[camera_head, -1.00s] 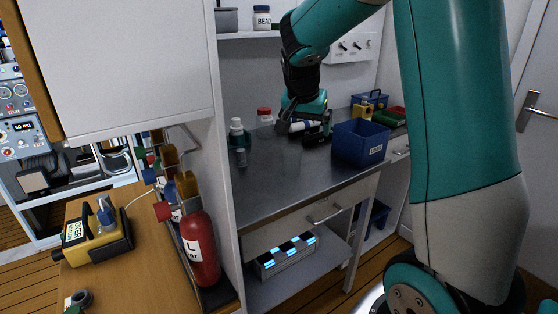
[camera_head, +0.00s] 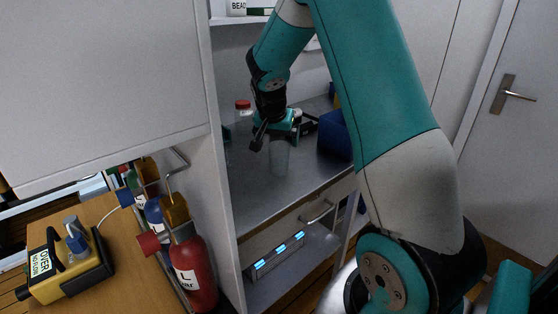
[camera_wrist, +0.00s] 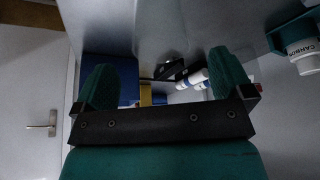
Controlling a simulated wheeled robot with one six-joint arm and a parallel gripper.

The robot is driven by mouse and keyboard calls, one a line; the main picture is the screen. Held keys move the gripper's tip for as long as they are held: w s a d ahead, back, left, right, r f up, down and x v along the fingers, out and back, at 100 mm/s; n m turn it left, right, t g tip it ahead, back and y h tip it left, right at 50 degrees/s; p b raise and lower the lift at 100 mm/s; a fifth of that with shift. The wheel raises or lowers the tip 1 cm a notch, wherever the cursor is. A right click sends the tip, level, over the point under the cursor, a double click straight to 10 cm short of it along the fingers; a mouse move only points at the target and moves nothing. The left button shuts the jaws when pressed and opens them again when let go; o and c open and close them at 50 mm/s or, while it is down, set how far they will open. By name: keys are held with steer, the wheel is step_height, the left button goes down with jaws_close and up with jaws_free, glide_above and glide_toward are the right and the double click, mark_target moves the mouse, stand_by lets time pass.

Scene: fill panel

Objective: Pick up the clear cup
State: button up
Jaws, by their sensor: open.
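The clear cup (camera_head: 279,160) is a faint, see-through cylinder standing upright on the grey metal counter (camera_head: 260,205) in the head view. My gripper (camera_head: 277,138) is at the cup's upper part, with one finger to each side in the picture. Whether the fingers touch the cup cannot be told. In the wrist view my gripper (camera_wrist: 165,80) has its two green fingers wide apart. I cannot make out the cup clearly between them there.
A blue bin (camera_head: 334,136) stands right of my gripper. A red-capped bottle (camera_head: 243,108) stands behind left. The wrist view shows white tubes (camera_wrist: 194,79) and a labelled bottle (camera_wrist: 303,58). A cabinet wall (camera_head: 221,200) bounds the counter's left; its front is clear.

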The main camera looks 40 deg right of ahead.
mark_target(279, 159)
steer(key=p+x, duration=0.1)
steer(key=x, duration=0.6)
steer(key=shift+w+d, duration=0.15)
steer(key=shift+w, duration=0.05)
steer(key=c, duration=1)
steer(key=shift+r, duration=0.1)
